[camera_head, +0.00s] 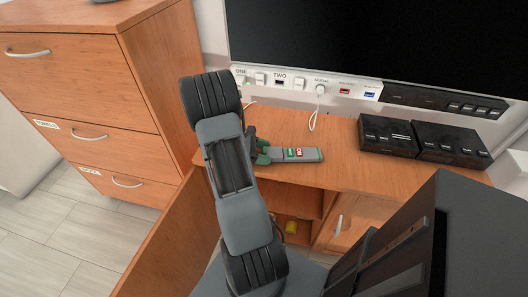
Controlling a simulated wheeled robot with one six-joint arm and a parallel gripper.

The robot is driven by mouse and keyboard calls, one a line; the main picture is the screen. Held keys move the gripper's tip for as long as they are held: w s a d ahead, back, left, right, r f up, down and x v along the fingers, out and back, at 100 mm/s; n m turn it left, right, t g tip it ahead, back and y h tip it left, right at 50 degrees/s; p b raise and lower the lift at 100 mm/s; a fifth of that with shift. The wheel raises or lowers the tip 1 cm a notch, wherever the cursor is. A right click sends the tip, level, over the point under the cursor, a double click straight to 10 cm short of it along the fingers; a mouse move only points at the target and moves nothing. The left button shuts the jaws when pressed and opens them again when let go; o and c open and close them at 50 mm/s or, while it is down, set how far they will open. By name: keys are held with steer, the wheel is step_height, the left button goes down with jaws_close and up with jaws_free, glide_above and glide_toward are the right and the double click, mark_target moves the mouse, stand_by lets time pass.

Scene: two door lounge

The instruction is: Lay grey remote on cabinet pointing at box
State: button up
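The grey remote (308,154), with green and red labels, is on or just above the front left of the wooden cabinet top (346,172). Its long side runs left to right, with its right end toward the black boxes. My gripper (262,152), with dark green fingers, is at the remote's left end. The arm hides part of the gripper, so whether the fingers press on the remote is unclear. Two black boxes stand on the cabinet to the right: a left one (388,135) and a right one (451,143). Which one the task means is not clear.
A large dark screen (390,40) is behind the cabinet, above a white strip with sockets (300,83). A wooden drawer unit (95,90) stands at left. An open cabinet door (172,240) is below. Bare cabinet top lies between the remote and the boxes.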

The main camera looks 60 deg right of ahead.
steer(key=o, duration=0.3)
steer(key=shift+r, duration=0.3)
steer(key=v, duration=1.1)
steer(key=shift+w+a+p, duration=0.1)
steer(key=shift+w+p, duration=0.05)
steer(key=shift+p, duration=0.2)
steer(key=shift+w+a+r, duration=0.3)
steer(key=shift+a, duration=0.05)
steer(key=shift+s+a+r+m+t+y, duration=0.4)
steer(key=shift+a+r+m+t+y, duration=0.85)
steer(key=shift+a+t, duration=2.3)
steer(key=shift+s+a+r+m+t+y, duration=0.4)
steer(key=shift+a+r+m+t+y, duration=0.8)
steer(key=shift+a, duration=4.45)
steer(key=shift+s+a+r+m+t+y, duration=0.65)
steer(key=shift+a+r+t+y, duration=1.4)
steer(key=shift+a, duration=2.55)
